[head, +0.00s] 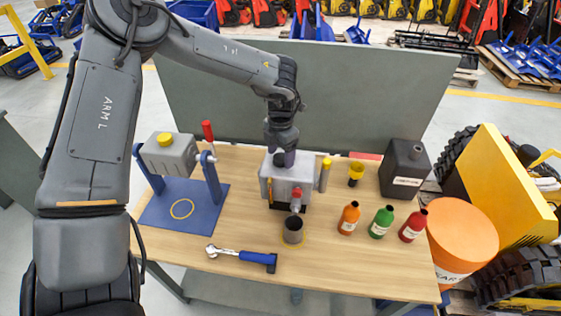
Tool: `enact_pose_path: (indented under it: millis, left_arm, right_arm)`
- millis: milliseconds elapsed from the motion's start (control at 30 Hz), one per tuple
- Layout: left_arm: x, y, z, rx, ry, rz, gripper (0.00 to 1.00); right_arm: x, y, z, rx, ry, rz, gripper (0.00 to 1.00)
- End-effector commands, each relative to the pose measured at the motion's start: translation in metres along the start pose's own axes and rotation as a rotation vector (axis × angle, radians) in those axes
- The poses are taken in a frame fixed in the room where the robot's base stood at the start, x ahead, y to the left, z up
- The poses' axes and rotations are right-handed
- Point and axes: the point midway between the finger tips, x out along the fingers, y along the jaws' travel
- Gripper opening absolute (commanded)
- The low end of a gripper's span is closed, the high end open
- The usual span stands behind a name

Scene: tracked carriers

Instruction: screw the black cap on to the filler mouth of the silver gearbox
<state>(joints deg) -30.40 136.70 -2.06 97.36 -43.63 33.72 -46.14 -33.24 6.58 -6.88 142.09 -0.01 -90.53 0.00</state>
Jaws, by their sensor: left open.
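The silver gearbox (287,184) stands in the middle of the wooden table, with a red-topped fitting on its front. My left gripper (283,157) points down at the gearbox top, with its fingers open. A small dark piece (279,160) shows at the fingertips, on or just over the gearbox top. It looks like the black cap, but the gripper partly hides it. I cannot tell whether it is seated straight on the filler mouth, which is hidden. My right gripper is not in view.
A grey box (168,157) with a yellow cap hangs in a blue stand (158,208) at left. Small bottles (380,222), a yellow funnel (356,172) and a black can (403,172) stand at right.

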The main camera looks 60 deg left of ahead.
Motion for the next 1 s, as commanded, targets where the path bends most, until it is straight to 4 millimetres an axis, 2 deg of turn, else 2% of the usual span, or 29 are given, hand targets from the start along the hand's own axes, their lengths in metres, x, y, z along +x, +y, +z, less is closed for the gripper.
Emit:
enact_pose_path:
  millis: [267,700,1000]
  left_arm:
    - [0.001,0.0,0.0,-0.176,-0.001,-0.002,0.72]
    - [0.001,0.0,0.0,-0.837,-0.001,-0.002,0.72]
    - [0.002,0.0,0.0,-1.035,-0.001,-0.001,0.72]
  right_arm:
    - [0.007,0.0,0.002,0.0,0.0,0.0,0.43]
    - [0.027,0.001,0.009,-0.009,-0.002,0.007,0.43]
    - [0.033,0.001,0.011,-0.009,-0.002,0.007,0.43]
